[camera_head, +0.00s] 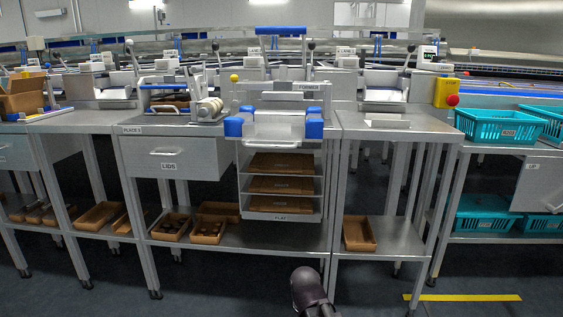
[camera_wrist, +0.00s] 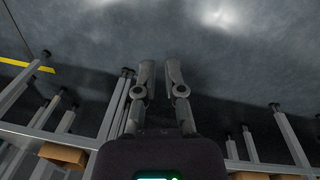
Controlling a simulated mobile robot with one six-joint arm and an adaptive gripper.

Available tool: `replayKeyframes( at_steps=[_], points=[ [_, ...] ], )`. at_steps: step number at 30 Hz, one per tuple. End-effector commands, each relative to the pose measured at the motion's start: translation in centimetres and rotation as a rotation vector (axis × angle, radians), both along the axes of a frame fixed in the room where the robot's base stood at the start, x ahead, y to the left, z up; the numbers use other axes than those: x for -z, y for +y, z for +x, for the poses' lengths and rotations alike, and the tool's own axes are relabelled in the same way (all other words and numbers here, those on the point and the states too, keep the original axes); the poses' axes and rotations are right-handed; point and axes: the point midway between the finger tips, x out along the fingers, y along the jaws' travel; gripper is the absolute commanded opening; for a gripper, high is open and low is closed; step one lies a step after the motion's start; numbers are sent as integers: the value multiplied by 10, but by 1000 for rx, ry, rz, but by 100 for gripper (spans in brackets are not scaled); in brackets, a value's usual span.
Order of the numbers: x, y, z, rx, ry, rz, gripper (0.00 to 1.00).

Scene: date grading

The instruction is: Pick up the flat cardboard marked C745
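Brown flat cardboard sheets lie in a grey shelf rack (camera_head: 243,196) marked FLAT, under the machine marked FORMER. One sheet shows on the top shelf (camera_head: 281,163), one on the middle shelf (camera_head: 281,184) and one on the bottom shelf (camera_head: 281,204). Their markings are too small to read, so I cannot tell which is C745. My gripper (camera_wrist: 160,70) is open in the wrist view, its two fingers apart with nothing between them, over bare floor. In the head view a dark part of my arm shows at the bottom, below and in front of the rack.
The FORMER machine (camera_head: 290,97) with blue pads stands on the steel table above the rack. A LIDS drawer (camera_head: 178,158) is to its left. Open brown boxes (camera_head: 358,233) sit on the lower shelves. Teal crates (camera_head: 497,126) stand at right. The floor in front is clear.

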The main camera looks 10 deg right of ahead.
Motion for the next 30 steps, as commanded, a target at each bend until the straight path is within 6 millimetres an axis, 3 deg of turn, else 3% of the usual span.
replayKeyframes(
  at_steps=[8, 16, 23, 30],
  points=[
    [-45, -12, 55, -82, -86, -272, 13],
    [-108, -12, 117, -197, -205, -588, 13],
    [-173, 6, 170, -310, -315, -851, 13],
    [-248, 46, 220, -442, -437, -1119, 13]
  ],
)
